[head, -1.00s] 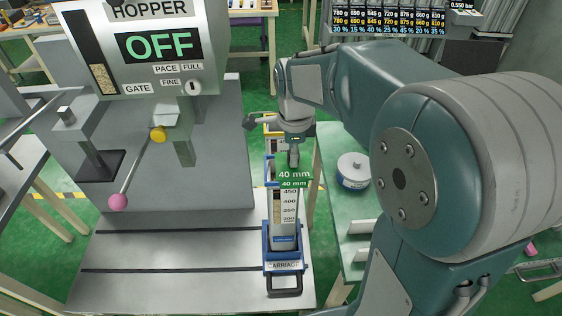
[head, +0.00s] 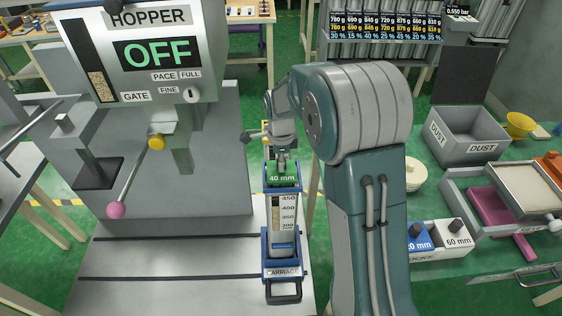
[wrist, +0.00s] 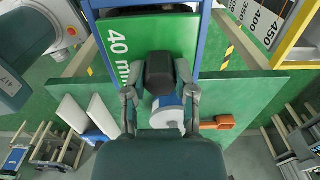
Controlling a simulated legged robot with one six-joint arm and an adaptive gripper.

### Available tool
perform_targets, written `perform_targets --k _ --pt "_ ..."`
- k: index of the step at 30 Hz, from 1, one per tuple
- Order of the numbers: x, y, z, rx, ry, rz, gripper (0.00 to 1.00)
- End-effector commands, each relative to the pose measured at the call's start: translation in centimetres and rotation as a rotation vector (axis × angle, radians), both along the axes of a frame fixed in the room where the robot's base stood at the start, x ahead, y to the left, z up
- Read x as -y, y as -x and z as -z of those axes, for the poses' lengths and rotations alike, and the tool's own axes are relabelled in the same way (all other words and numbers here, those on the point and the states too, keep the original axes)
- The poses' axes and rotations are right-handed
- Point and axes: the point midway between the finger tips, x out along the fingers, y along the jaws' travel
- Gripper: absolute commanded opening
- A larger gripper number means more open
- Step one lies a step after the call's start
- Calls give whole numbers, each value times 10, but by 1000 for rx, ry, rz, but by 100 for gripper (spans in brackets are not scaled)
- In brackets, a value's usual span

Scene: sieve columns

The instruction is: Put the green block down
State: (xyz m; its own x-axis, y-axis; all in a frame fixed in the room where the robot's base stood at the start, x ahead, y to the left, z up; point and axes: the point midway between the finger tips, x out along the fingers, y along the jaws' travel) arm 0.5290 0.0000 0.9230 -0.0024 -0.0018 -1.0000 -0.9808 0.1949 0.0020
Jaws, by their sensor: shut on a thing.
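The green block (head: 283,179), marked 40 mm, is at the top of the clear measuring column, inside the upper part of its blue frame (head: 267,215). In the wrist view the green block (wrist: 180,37) lies between the blue frame sides, with its dark knob (wrist: 160,72) between my fingers. My gripper (head: 281,160) is above the block and shut on that knob; in the wrist view my gripper (wrist: 160,98) shows its two fingers on either side. The column stands in the blue carriage (head: 283,272). I cannot tell whether the block rests on anything beneath it.
The hopper (head: 145,50), reading OFF, stands at the left with a pink-knobbed lever (head: 116,210). At the right are a block rack (head: 440,252) with 20 mm and 60 mm blocks, a grey dust bin (head: 465,135) and a sieve tray (head: 525,185). The bench left of the carriage is clear.

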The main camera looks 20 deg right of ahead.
Motion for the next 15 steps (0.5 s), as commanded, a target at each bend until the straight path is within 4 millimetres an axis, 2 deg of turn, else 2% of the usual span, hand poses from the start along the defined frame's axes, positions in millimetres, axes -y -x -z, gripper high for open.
perform_targets --k 15 --pt "0 0 9 1 0 0 0"
